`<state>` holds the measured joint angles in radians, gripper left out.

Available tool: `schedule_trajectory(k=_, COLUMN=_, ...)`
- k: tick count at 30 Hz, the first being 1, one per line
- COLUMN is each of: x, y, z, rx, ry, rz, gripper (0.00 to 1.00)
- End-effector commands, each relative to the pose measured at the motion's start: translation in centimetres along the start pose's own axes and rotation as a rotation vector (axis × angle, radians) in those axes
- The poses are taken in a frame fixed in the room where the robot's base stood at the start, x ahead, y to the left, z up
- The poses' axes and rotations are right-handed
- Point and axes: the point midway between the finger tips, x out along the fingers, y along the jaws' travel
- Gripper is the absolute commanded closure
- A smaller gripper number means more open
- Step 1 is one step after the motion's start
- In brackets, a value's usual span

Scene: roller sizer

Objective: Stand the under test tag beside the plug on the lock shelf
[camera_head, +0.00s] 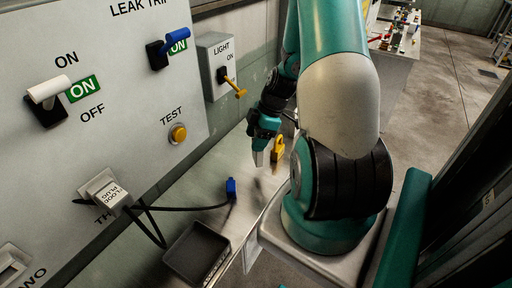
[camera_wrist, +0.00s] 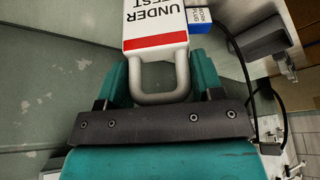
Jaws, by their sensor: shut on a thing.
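In the wrist view, the under test tag (camera_wrist: 156,18) is a white block with a red stripe, dark UNDER TEST lettering and a pale grey loop. My gripper (camera_wrist: 162,80) is shut on the tag at its loop, with a teal finger at each side. In the head view my gripper (camera_head: 265,158) points down over the lock shelf (camera_head: 205,190); I cannot make out the tag there. The blue plug (camera_head: 231,188) lies on the shelf with its black cable, left of and nearer than my gripper. The plug (camera_wrist: 200,25) shows just beyond the tag in the wrist view.
A yellow padlock (camera_head: 278,152) is close to my gripper's right. A black tray (camera_head: 197,253) lies at the shelf's near end. The switch panel (camera_head: 120,90) rises along the left, with a light switch (camera_head: 217,65) near my arm. Shelf between plug and gripper looks clear.

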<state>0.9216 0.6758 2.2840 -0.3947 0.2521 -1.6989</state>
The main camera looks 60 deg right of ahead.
Motion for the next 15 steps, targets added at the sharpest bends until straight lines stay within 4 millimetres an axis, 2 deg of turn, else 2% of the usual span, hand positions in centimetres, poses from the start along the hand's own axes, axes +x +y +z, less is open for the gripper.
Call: schedule_trajectory(k=15, x=4.8, y=0.1, z=2.0, rx=0.0, ry=0.001, rz=0.001, gripper=0.78)
